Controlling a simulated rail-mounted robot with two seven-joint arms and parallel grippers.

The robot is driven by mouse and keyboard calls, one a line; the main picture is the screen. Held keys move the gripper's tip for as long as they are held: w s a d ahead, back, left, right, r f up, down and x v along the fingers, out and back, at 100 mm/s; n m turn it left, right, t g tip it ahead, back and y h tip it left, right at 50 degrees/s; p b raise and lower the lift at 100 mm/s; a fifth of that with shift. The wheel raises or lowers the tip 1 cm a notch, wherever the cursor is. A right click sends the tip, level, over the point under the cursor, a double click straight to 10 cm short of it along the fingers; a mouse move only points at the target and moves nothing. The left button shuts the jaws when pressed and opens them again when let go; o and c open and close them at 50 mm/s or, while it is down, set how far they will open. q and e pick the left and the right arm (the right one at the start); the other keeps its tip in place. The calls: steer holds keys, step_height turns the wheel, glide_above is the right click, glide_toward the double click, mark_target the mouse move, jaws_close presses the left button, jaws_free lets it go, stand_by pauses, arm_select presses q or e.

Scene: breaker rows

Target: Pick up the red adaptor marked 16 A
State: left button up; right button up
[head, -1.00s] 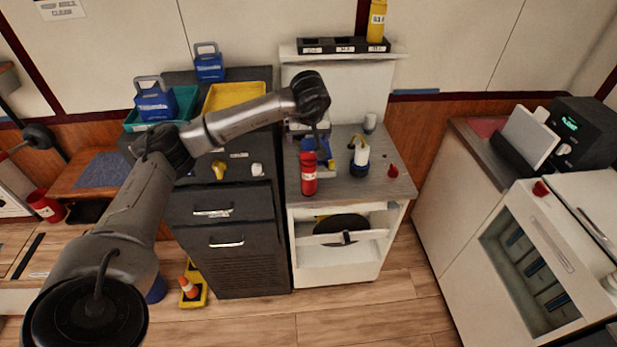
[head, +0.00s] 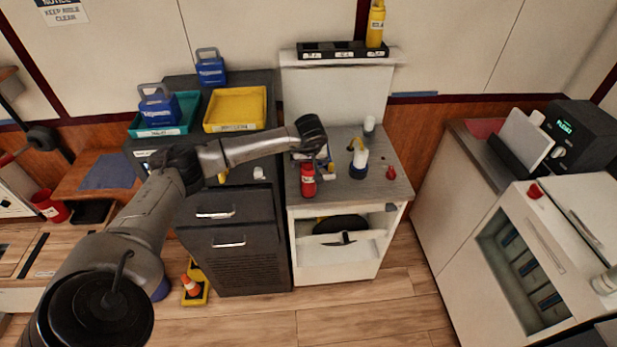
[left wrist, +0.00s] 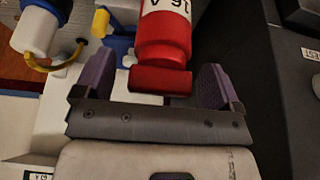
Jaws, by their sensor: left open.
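The red adaptor (head: 308,181) stands upright near the front left of the grey counter of the white cabinet. In the left wrist view, the red adaptor (left wrist: 164,42) shows a white label reading 16 A, upside down. My left gripper (left wrist: 154,78) is open, with one purple-grey finger pad on each side of the adaptor's near end. I see no clear contact between the pads and the adaptor. In the head view my left gripper (head: 318,154) is just behind the adaptor, partly hidden by its own wrist. My right gripper is out of view.
A white and blue item (head: 359,163) with a yellow part stands right of the adaptor. A dark cabinet (head: 233,225) adjoins on the left, carrying a yellow tray (head: 235,108).

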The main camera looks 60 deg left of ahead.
arm_select(q)
steer(key=shift+x, duration=0.85)
steer(key=shift+r, duration=0.1)
steer(key=c, duration=1.6)
steer(key=shift+c, duration=0.2)
steer(key=shift+r, duration=0.1)
